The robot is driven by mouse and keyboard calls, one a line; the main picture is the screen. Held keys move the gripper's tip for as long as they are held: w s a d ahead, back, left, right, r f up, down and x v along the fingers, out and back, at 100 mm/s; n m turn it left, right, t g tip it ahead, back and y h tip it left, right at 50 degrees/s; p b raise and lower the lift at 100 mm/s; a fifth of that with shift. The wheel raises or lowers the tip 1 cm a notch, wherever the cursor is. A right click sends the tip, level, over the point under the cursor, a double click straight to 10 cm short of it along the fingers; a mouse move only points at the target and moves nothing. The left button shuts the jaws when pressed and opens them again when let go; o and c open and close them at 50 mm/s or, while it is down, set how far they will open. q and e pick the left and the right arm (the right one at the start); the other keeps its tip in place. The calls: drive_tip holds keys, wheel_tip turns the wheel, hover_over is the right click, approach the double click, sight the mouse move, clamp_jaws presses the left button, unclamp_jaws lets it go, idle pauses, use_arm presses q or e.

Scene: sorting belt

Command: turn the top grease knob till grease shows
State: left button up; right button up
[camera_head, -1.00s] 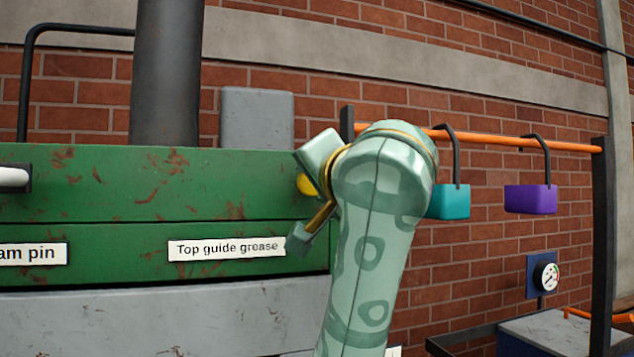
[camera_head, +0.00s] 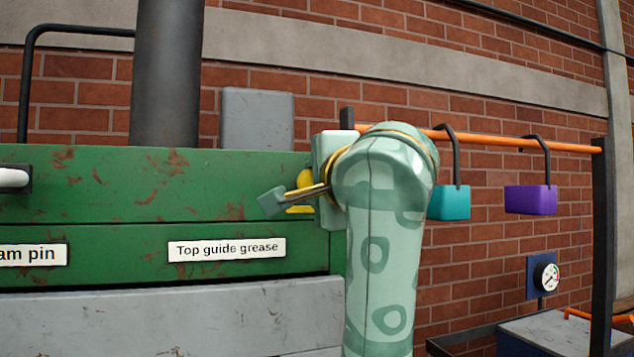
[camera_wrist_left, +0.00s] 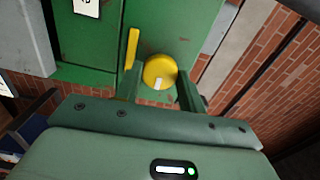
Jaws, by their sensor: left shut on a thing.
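The yellow top grease knob (camera_head: 304,179) is on the right end of the green machine housing, above the white "Top guide grease" label (camera_head: 227,248). My left gripper (camera_head: 299,184) is shut on the knob and partly hides it in the head view. In the left wrist view the round knob (camera_wrist_left: 160,70) sits between the two fingers of my left gripper (camera_wrist_left: 159,83), and a white mark shows on its lower edge. A narrow yellow strip (camera_wrist_left: 132,48) stands beside the knob; I cannot tell whether it is grease. My right gripper is out of view.
A teal padlock (camera_head: 452,201) and a purple padlock (camera_head: 530,200) hang from an orange rail (camera_head: 500,139) right of my arm. A grey box (camera_head: 257,117) and dark column (camera_head: 166,75) rise behind the housing. A gauge (camera_head: 546,277) is at the lower right.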

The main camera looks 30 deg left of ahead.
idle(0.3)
use_arm(q)
drive_tip(key=o, duration=1)
drive_tip(key=shift+w, duration=0.1)
drive_tip(key=b+v, duration=0.1)
drive_tip(key=v, duration=1.5)
drive_tip(key=shift+d, duration=0.15)
drive_tip(key=shift+f, duration=0.1)
